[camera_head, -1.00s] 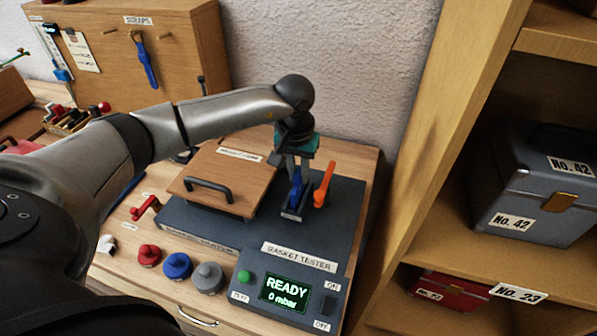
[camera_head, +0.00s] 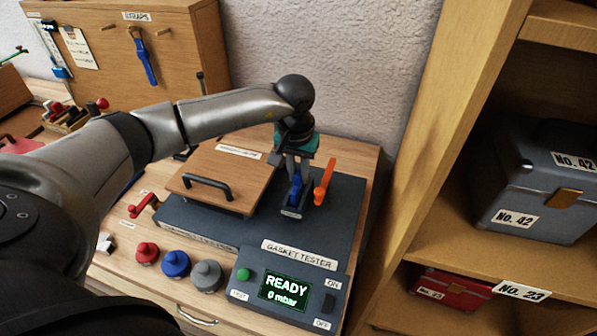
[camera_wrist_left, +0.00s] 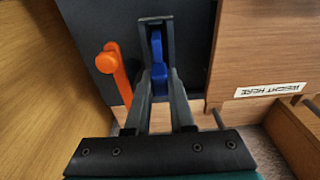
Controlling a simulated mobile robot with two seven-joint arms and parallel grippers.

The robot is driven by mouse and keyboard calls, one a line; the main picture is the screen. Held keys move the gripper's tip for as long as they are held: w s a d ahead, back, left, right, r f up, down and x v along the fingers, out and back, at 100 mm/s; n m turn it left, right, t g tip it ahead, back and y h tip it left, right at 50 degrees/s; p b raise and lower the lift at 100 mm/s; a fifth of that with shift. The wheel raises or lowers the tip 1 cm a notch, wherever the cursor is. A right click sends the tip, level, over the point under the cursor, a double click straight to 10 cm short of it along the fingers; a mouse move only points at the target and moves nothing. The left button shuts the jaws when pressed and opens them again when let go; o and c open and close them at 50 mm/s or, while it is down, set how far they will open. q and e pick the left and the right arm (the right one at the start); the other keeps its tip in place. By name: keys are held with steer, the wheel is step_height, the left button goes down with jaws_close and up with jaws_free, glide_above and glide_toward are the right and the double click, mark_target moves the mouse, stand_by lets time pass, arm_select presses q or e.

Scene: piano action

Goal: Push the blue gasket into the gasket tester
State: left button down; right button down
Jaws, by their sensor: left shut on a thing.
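The gasket tester (camera_head: 330,212) is a dark flat unit on the wooden bench, with a labelled console at its front. Its small dark slot holder (camera_wrist_left: 146,32) stands on the plate. The blue gasket (camera_head: 295,190) is upright at this holder, and it also shows between the fingers in the left wrist view (camera_wrist_left: 158,58). My left gripper (camera_head: 292,180) points down from above and is shut on the blue gasket. How deep the gasket sits in the holder is partly hidden by the fingers. An orange lever (camera_head: 324,182) stands just right of the gripper. My right gripper is not in view.
A wooden lid with a black handle (camera_head: 208,187) lies left of the gripper. Red (camera_head: 147,252), blue (camera_head: 176,263) and grey (camera_head: 206,275) knobbed weights stand at the front. The console display (camera_head: 285,289) reads READY, 0 mbar. A wooden shelf (camera_head: 440,130) rises on the right.

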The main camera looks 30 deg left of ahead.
arm_select(q)
steer(key=shift+f, duration=0.3)
steer(key=shift+c, duration=2.3)
jaws_free()
steer(key=shift+r, duration=0.1)
steer(key=shift+r+p, duration=2.2)
steer(key=shift+r, duration=1.5)
steer(key=shift+s+f, duration=0.1)
